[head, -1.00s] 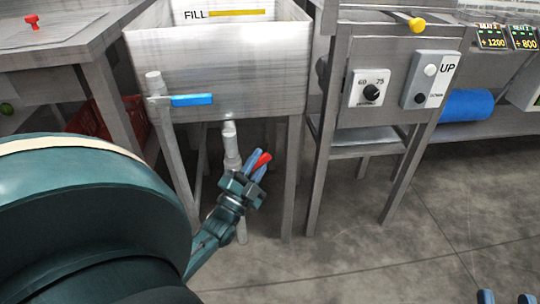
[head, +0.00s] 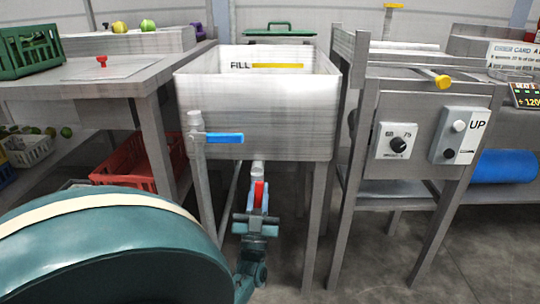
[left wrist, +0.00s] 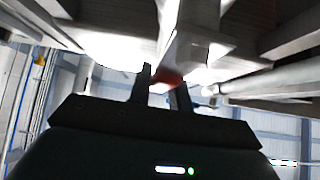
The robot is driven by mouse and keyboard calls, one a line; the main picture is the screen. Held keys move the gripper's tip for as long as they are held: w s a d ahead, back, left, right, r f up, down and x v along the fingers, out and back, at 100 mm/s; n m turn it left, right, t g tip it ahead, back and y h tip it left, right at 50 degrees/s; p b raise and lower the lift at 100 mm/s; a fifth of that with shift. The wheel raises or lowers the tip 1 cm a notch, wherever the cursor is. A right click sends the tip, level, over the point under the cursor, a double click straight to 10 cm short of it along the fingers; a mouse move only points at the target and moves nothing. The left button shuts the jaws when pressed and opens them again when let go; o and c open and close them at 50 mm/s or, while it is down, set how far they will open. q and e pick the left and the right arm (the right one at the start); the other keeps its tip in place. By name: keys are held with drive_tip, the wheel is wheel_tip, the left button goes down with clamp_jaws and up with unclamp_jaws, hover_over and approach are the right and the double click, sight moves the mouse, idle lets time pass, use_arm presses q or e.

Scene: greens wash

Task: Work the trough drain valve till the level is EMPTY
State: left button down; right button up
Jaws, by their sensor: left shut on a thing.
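The grey metal trough (head: 255,118) stands at centre in the head view, with FILL and a yellow line on its inner back wall. The red drain valve handle (head: 259,193) is below it by the drain pipe (head: 258,168). My left gripper (head: 258,204) is shut on this handle, which points nearly straight up in the picture. In the left wrist view the red handle (left wrist: 168,79) shows between the fingers (left wrist: 163,88), under the pipe. The fingers hide part of the handle and valve. I cannot make out the water level. My right gripper is out of view.
A blue-handled valve (head: 223,138) is on a pipe at the trough's front left. A stand with a dial (head: 397,145) and an UP panel (head: 459,135) is close on the right. A red crate (head: 135,165) sits at left.

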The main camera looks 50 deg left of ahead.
use_arm(q)
drive_tip(key=shift+s+a+n+g+y, duration=0.15)
drive_tip(key=shift+n+g+y, duration=0.2)
drive_tip(key=shift+n, duration=0.2)
drive_tip(key=shift+s+a+n+g+y, duration=0.1)
drive_tip(key=shift+n+g+y, duration=0.2)
drive_tip(key=shift+n, duration=0.25)
drive_tip(key=shift+s+n+g+y, duration=0.1)
drive_tip(key=shift+n+g+y, duration=0.2)
drive_tip(key=shift+g+y, duration=0.05)
drive_tip(key=c, duration=1.3)
unclamp_jaws()
